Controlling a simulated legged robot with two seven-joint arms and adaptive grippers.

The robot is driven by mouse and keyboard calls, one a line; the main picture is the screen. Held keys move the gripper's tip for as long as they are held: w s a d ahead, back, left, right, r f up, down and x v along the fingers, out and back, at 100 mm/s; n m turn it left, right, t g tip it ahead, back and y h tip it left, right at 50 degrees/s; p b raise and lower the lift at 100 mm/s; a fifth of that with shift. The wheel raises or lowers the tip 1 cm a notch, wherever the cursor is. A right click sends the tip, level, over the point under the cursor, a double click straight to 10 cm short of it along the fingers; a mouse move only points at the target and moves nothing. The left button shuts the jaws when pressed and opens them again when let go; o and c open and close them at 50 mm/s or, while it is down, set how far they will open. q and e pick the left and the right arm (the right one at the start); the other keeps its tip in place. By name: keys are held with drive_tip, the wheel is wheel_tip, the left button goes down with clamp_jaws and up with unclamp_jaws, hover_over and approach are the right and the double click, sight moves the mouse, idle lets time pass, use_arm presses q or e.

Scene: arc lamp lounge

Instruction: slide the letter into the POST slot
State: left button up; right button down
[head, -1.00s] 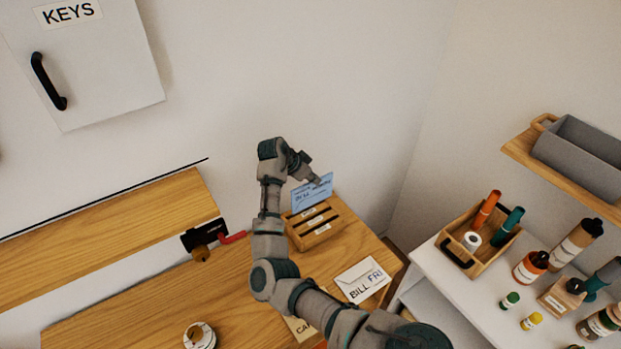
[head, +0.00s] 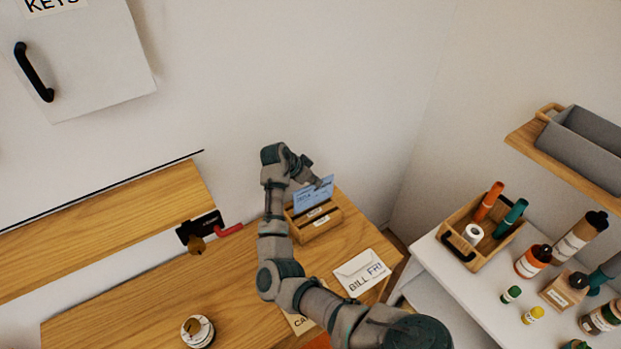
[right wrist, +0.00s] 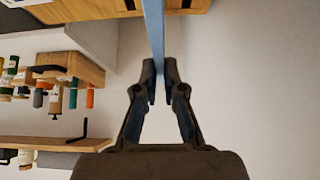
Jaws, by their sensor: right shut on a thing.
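The blue letter (head: 314,194) stands upright at the wooden slotted box (head: 322,228) on the desk. My right gripper (head: 314,183) is shut on the letter's upper part. In the right wrist view the letter (right wrist: 154,30) shows edge-on as a thin blue strip between the fingertips (right wrist: 161,82). The letter's lower edge meets the top of the box toward its back. I cannot tell how deep it sits in a slot. The small labels on the box are too small to read. My left gripper is not in view.
A white envelope marked BILL FRI (head: 362,273) lies on the desk (head: 130,315) in front of the box. A black holder with a red handle (head: 229,230) is at left. A white side table (head: 430,262) with a wooden caddy (head: 483,232) and bottles stands at right.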

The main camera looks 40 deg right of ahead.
drive_tip(key=shift+d+f, duration=0.15)
drive_tip(key=shift+d, duration=0.05)
drive_tip(key=shift+a+r, duration=0.2)
drive_tip(key=shift+a, duration=0.3)
drive_tip(key=shift+a+r, duration=0.15)
drive_tip(key=shift+a, duration=0.3)
drive_tip(key=shift+a+r, duration=0.15)
drive_tip(key=shift+a, duration=0.15)
drive_tip(key=shift+d+f, duration=0.25)
drive_tip(key=shift+d, duration=0.25)
drive_tip(key=shift+d+f, duration=0.2)
drive_tip(key=shift+d, duration=0.3)
drive_tip(key=shift+d+f, duration=0.15)
drive_tip(key=shift+d, duration=0.2)
drive_tip(key=shift+d+f, duration=0.15)
drive_tip(key=shift+a, duration=0.2)
drive_tip(key=shift+a+r, duration=0.3)
drive_tip(key=shift+a, duration=0.4)
drive_tip(key=shift+p+x, duration=0.3)
drive_tip(key=shift+x, duration=0.65)
drive_tip(key=shift+a+r, duration=0.35)
drive_tip(key=shift+a, duration=0.3)
drive_tip(key=shift+p, duration=0.3)
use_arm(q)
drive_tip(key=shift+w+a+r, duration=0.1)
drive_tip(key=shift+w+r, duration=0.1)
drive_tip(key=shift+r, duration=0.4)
use_arm(e)
drive_tip(key=shift+d+f, duration=0.25)
drive_tip(key=shift+d, duration=0.1)
